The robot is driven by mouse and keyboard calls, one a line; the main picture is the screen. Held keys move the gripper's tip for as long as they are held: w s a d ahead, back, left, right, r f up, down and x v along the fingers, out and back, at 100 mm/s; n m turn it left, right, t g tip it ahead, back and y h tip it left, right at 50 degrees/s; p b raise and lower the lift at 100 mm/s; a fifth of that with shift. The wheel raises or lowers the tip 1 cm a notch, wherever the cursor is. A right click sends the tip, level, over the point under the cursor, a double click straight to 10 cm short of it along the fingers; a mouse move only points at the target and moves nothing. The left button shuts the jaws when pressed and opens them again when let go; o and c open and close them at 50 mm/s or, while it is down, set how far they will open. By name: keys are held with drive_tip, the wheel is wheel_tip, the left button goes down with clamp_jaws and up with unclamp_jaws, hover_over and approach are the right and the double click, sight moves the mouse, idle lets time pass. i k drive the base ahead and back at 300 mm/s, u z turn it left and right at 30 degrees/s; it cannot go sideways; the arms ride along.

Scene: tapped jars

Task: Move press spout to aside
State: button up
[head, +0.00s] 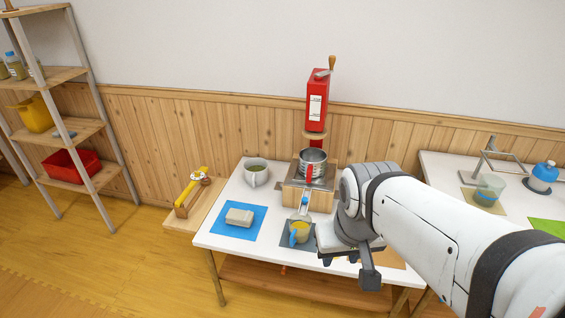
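A metal press pot (313,157) stands on a wooden block (293,197) below a tall red machine (317,105), with a red lever (308,173) at its front. A small grey and blue spout-like part (304,203) shows below the lever; I cannot tell whether it is the press spout or how it is attached.
A tan mat (393,260) is partly hidden by my arm. A wooden side shelf (178,222) is at left; a second table (440,166) is at right.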

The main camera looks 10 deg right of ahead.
sight(305, 204)
drive_tip(key=z, duration=0.15)
drive_tip(key=i, duration=0.9)
drive_tip(key=u, duration=0.1)
